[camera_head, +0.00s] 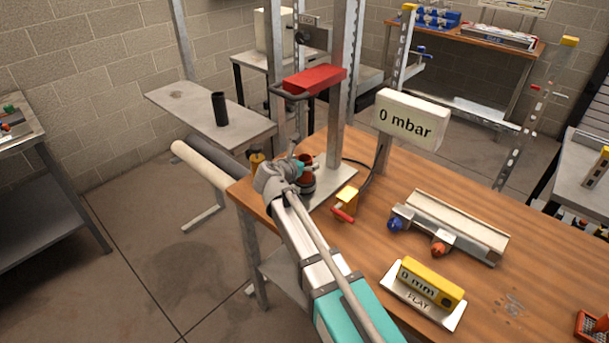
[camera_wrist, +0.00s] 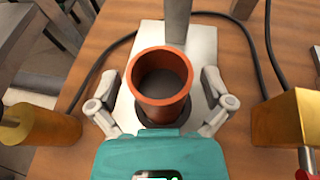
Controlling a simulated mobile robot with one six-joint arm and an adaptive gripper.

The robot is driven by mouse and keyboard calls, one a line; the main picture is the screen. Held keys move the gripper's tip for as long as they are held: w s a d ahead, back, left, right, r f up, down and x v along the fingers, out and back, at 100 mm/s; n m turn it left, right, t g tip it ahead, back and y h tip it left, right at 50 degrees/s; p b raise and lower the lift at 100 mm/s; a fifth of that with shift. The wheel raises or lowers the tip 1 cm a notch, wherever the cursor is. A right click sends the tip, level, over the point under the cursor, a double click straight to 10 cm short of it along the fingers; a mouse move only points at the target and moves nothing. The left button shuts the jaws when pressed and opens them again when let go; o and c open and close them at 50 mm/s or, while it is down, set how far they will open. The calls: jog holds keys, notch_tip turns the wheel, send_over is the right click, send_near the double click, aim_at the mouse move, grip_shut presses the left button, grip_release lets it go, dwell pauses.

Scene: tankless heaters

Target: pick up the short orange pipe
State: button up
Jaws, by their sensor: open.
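The short orange pipe (camera_wrist: 161,100) stands upright in the wrist view, its open round top facing the camera. It sits in a dark ring on a pale metal plate (camera_wrist: 205,50). My gripper (camera_wrist: 159,95) is open, with one finger on each side of the pipe; gaps show between the fingers and the pipe. In the head view my gripper (camera_head: 298,168) is at the left end of the wooden table, and it and the arm partly hide the reddish pipe (camera_head: 307,182).
A metal post (camera_head: 341,90) with a red block (camera_head: 314,80) rises behind the pipe. Yellow-topped pieces stand left (camera_wrist: 45,123) and right (camera_wrist: 285,118) of it. A dark cable runs behind. A "0 mbar" display (camera_head: 406,121) and a yellow level (camera_head: 430,283) are on the table.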

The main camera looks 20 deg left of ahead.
dwell(0.4)
jog(key=c, duration=1.1)
jog(key=shift+r, duration=0.15)
jog(key=shift+c, duration=0.2)
notch_tip(320, 180, up, 7)
jog(key=p, duration=0.7)
jog(key=shift+s, duration=0.3)
jog(key=s+a, duration=0.1)
jog(key=s, duration=0.7)
jog(key=s+a, duration=0.2)
jog(key=s, duration=0.7)
jog(key=shift+a, duration=0.25)
